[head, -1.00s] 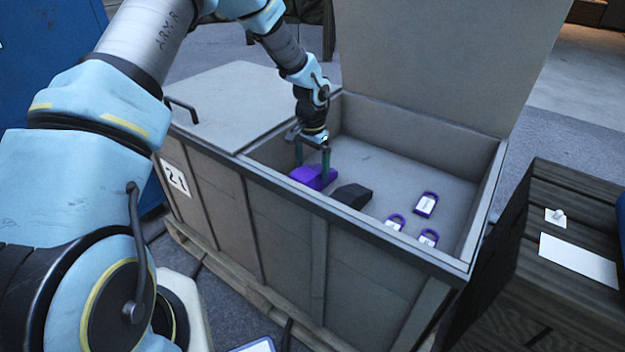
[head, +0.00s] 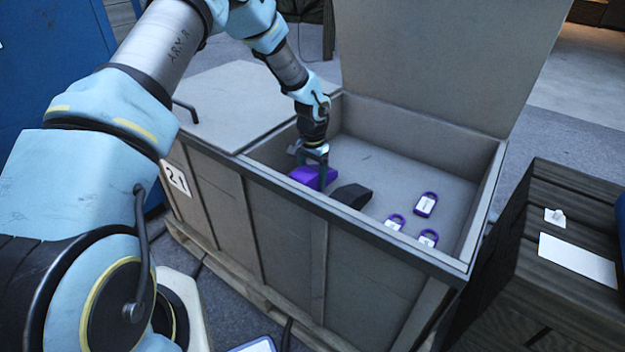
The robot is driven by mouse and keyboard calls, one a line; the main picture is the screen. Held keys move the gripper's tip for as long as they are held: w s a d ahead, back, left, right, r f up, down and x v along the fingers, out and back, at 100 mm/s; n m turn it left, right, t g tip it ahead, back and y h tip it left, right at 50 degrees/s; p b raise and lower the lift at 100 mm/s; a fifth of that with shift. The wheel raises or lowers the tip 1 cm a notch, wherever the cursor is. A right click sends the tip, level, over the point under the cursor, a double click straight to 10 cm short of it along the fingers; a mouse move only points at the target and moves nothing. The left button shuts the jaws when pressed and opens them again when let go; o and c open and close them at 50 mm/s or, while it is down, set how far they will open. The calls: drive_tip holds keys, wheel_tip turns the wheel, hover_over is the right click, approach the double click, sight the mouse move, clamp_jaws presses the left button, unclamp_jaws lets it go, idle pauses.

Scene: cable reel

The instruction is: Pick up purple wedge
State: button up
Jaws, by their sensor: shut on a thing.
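The purple wedge (head: 308,176) lies inside the open grey crate (head: 401,247), near its front left corner. My gripper (head: 313,174) reaches down into the crate and is shut on the purple wedge. One finger shows on the near right side of the wedge; the other finger is mostly hidden. The wedge appears to rest on the crate floor, its lower front edge partly hidden by the crate's front wall.
A black wedge (head: 350,195) lies just right of the purple one. Several purple-and-white padlock-shaped tags, one of them here (head: 425,204), lie on the crate floor farther right. The crate's left lid (head: 240,105) is closed. A dark wooden box (head: 545,250) stands to the right.

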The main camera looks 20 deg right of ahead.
clamp_jaws()
drive_tip(key=shift+r, duration=0.1)
idle(0.4)
